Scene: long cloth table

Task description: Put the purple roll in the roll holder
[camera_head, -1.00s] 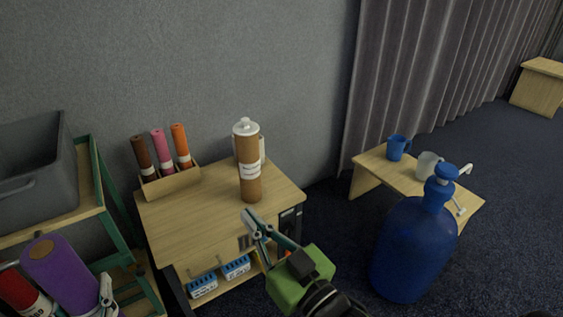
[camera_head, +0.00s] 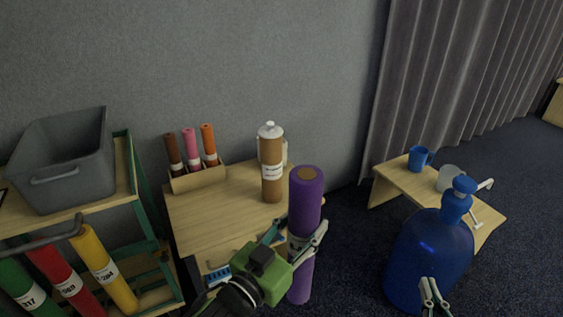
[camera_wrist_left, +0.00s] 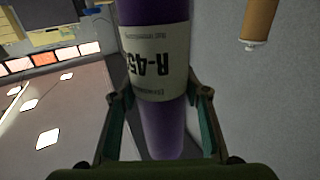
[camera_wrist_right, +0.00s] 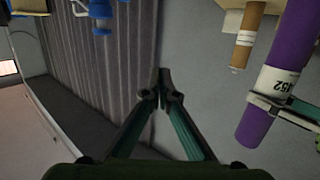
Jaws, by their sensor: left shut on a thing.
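The purple roll (camera_head: 305,198) has a white label and stands upright at the right front corner of the small wooden table. My left gripper (camera_head: 300,240) is shut on it around the label; the left wrist view shows the roll (camera_wrist_left: 162,130) between both fingers (camera_wrist_left: 158,100). It also shows in the right wrist view (camera_wrist_right: 290,45). A tan open box (camera_head: 198,180) on the table holds brown, pink and orange rolls upright, beyond and left of the purple roll. My right gripper (camera_head: 432,290) is shut and empty, low at the right; its fingertips (camera_wrist_right: 162,88) meet.
A green-framed rack (camera_head: 150,215) at left holds a grey bin (camera_head: 65,160) and labelled rolls. A large blue bottle (camera_head: 430,250) stands right, before a low bench (camera_head: 400,185).

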